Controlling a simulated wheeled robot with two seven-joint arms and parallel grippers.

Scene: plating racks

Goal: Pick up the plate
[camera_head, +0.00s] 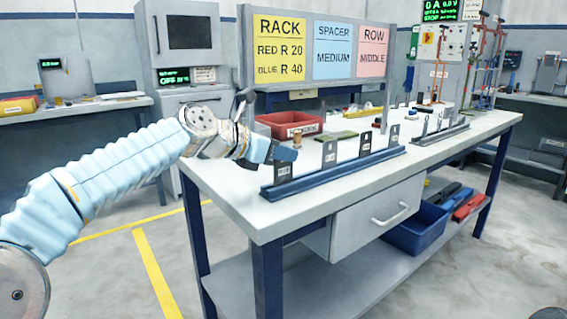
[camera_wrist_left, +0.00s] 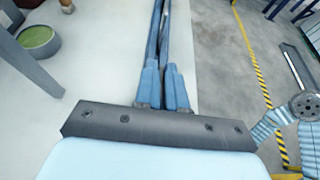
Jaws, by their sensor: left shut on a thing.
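My left gripper (camera_head: 268,151) is over the left end of the near workbench, above the left end of the front blue rack (camera_head: 340,173). Its blue fingers are close together in the left wrist view (camera_wrist_left: 162,88). A small dark slate-coloured piece (camera_head: 285,154) shows at the fingertips, and I take it for the plate; most of it is hidden. Grey labelled plates stand upright in the front rack, one at its left end (camera_head: 283,176), one in the middle (camera_head: 329,156) and one to the right (camera_head: 365,144). My right gripper is not in view.
A second blue rack (camera_head: 440,134) with upright plates stands farther right. A red bin (camera_head: 290,124) and a sign board (camera_head: 320,48) are behind. A round container with green contents (camera_wrist_left: 40,42) shows in the left wrist view. The bench top's near left part is clear.

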